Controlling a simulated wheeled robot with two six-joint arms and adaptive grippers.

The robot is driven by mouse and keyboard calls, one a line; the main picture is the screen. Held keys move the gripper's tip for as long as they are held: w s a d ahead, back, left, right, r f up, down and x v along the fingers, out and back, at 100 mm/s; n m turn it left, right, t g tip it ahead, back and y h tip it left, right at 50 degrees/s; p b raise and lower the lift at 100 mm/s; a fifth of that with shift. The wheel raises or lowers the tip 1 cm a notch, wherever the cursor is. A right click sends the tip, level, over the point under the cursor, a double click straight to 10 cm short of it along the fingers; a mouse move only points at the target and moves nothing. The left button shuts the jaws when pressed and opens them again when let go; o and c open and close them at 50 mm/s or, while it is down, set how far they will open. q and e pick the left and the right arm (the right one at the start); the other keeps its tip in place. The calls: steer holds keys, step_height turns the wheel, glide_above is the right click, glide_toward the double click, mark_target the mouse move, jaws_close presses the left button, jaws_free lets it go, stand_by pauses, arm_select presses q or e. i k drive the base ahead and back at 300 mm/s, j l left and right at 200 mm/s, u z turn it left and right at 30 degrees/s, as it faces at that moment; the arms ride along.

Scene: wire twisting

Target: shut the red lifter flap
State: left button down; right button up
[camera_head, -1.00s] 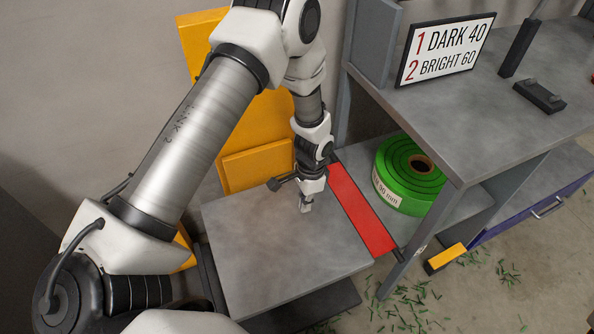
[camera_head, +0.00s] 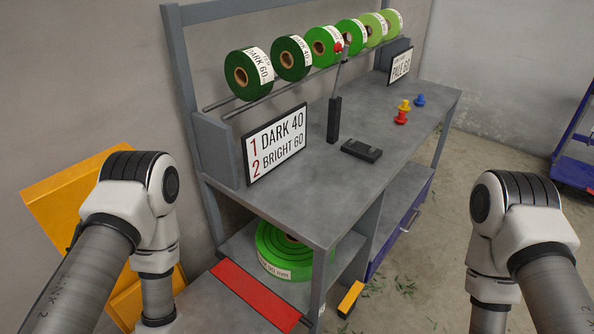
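The red lifter flap (camera_head: 256,295) is a long flat red strip at the lower left of the head view. It lies at the edge of the grey lifter top (camera_head: 197,308), in front of the bench's lower shelf. From this view I cannot tell whether it is fully flat or tilted. My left arm comes down at the left of the flap, and its gripper is below the picture edge. My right arm stands at the far right, and its gripper is also out of view.
A green roll (camera_head: 281,250) lies on the lower shelf behind the flap. The workbench (camera_head: 330,205) carries a sign (camera_head: 275,143), a lever (camera_head: 334,118), a black block (camera_head: 361,150) and several hanging green rolls. A yellow-orange block (camera_head: 350,298) is near the bench's foot.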

mark_target(283, 317)
steer(key=u, duration=0.65)
steer(key=i+l+u, duration=0.1)
steer(key=l+u, duration=0.7)
steer(key=l, duration=0.15)
steer(key=l+u, duration=0.35)
steer(key=k+l, duration=0.25)
steer(key=l, duration=0.15)
steer(key=k+l, duration=0.3)
steer(key=k+l+u, duration=0.1)
steer(key=k+l, duration=0.15)
steer(key=l, duration=0.25)
